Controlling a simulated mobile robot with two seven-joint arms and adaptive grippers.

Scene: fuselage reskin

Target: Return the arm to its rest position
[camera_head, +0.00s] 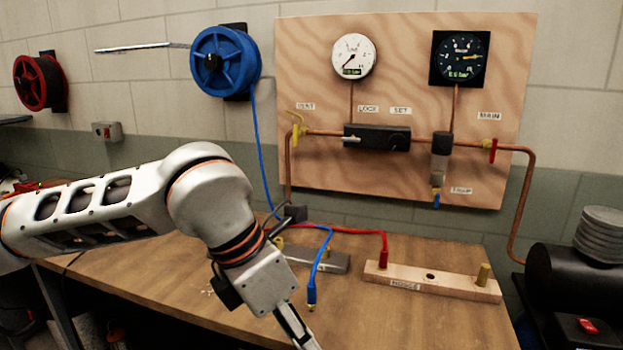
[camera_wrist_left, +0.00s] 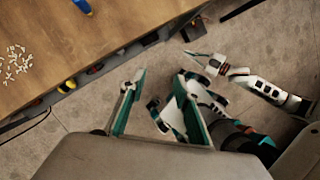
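My left arm comes in from the left in the head view and bends down over the table's front part. Its gripper (camera_head: 297,328) is at the bottom edge, partly cut off. In the left wrist view the left gripper (camera_wrist_left: 160,88) has its two fingers apart with nothing between them, over the floor beside the table edge. My right arm shows at the right of the left wrist view, off the table. Its gripper (camera_wrist_left: 203,62) is small there, and its finger state is unclear. The right arm is not seen in the head view.
The wooden table (camera_head: 400,320) holds a blue hose end (camera_head: 311,293), a red hose plug (camera_head: 384,257) and a wooden block (camera_head: 440,284). A gauge board (camera_head: 300,60) stands behind. A black cylinder (camera_head: 560,275) is at right. Small white pieces (camera_wrist_left: 15,65) lie on the table.

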